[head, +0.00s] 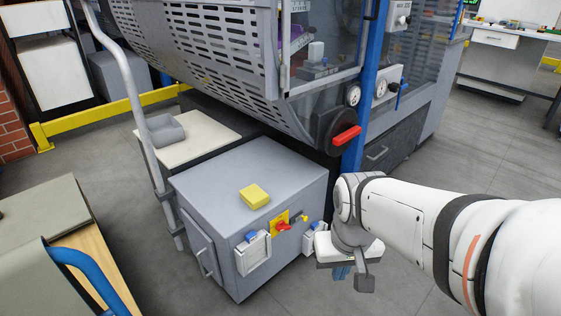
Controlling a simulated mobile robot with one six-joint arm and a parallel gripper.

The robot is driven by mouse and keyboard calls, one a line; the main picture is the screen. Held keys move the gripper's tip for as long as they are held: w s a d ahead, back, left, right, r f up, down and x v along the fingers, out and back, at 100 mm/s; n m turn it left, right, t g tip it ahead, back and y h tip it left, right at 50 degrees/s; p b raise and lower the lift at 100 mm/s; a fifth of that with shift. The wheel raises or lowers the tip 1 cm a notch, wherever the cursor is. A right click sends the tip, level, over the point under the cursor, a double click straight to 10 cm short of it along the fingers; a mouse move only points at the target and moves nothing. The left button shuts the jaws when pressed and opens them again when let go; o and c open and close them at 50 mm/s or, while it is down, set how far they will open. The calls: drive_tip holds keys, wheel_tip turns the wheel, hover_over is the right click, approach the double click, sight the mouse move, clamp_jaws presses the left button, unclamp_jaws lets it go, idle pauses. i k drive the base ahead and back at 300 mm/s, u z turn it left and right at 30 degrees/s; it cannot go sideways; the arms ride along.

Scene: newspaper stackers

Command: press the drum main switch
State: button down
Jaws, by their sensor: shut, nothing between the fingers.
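A grey cabinet (232,199) stands below the perforated drum machine. On its right-hand face is a red rotary switch (282,226) on a yellow plate, a typical main-switch form. A larger red handle (347,138) on a black disc is on the machine above; no readable label tells which one is the drum main switch. My gripper (353,279) points down, right of the cabinet and apart from the rotary switch. It is shut and empty; its fingertips are small and partly hidden.
A yellow block (254,196) lies on the cabinet top. White-framed boxes with blue parts (253,254) flank the rotary switch. A blue post (361,120) rises behind my arm. A grey handrail (132,92) stands left. The floor at the lower right is clear.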

sight(282, 226)
drive_tip(key=u, duration=0.05)
drive_tip(key=i, duration=1)
